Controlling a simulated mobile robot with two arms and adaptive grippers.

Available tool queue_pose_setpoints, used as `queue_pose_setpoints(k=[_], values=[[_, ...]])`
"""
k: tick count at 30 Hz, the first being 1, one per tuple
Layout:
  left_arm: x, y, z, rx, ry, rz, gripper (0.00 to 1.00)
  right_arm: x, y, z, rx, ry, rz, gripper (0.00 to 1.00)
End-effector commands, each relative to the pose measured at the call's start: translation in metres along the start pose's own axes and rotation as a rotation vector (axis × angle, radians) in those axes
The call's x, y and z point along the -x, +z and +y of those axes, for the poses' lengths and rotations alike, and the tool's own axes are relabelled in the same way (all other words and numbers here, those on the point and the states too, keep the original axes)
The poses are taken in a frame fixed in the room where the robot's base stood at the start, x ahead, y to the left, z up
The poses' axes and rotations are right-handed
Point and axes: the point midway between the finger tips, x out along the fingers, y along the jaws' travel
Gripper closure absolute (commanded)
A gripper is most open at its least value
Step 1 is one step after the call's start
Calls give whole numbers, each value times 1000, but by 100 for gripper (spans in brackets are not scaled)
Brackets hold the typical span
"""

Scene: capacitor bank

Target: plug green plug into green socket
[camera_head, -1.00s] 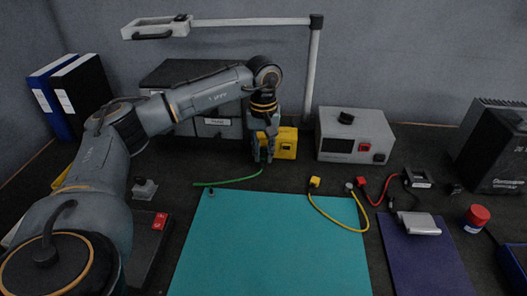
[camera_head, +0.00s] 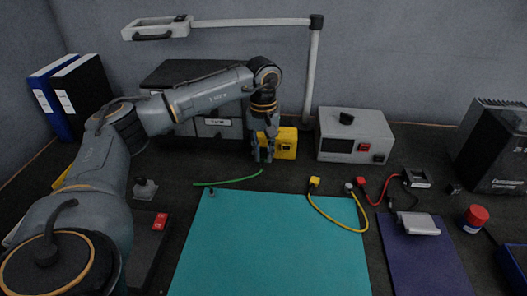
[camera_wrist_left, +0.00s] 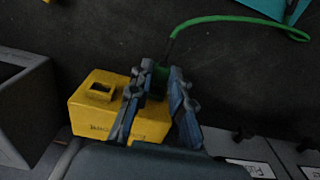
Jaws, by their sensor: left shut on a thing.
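My left gripper (camera_head: 264,157) points down in front of a yellow box (camera_head: 287,146) at the back of the bench. In the left wrist view the left gripper (camera_wrist_left: 158,70) is shut on the green plug (camera_wrist_left: 160,79), which shows only partly between the fingers. A green cable (camera_head: 228,181) runs from the plug to the left along the bench. The yellow box (camera_wrist_left: 98,108) lies beside the fingers in the wrist view, with a dark square opening in its top. A green socket cannot be made out; the fingers hide part of the box. My right gripper is not in view.
A grey instrument (camera_head: 353,137) stands right of the yellow box, and dark drawers (camera_head: 217,128) stand behind the gripper. A yellow cable (camera_head: 335,220) and a red cable (camera_head: 379,194) lie at right. A teal mat (camera_head: 270,245) in front is mostly clear.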

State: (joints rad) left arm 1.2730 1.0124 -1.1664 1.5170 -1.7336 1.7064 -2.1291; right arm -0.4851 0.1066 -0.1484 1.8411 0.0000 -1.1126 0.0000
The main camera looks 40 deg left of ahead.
Motion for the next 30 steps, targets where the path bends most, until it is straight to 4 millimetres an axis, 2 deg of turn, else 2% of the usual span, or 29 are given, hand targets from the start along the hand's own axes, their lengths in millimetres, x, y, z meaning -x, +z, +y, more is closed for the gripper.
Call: queue_pose_setpoints(k=[17, 18, 21, 30], values=[[0, -11, 1, 0, 1, 1, 97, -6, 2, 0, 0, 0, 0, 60], [0, -12, 0, 0, 0, 1, 76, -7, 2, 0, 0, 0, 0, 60], [0, -12, 0, 0, 1, 1, 56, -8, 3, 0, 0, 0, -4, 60], [1, -11, 0, 0, 0, 1, 54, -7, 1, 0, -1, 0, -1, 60]])
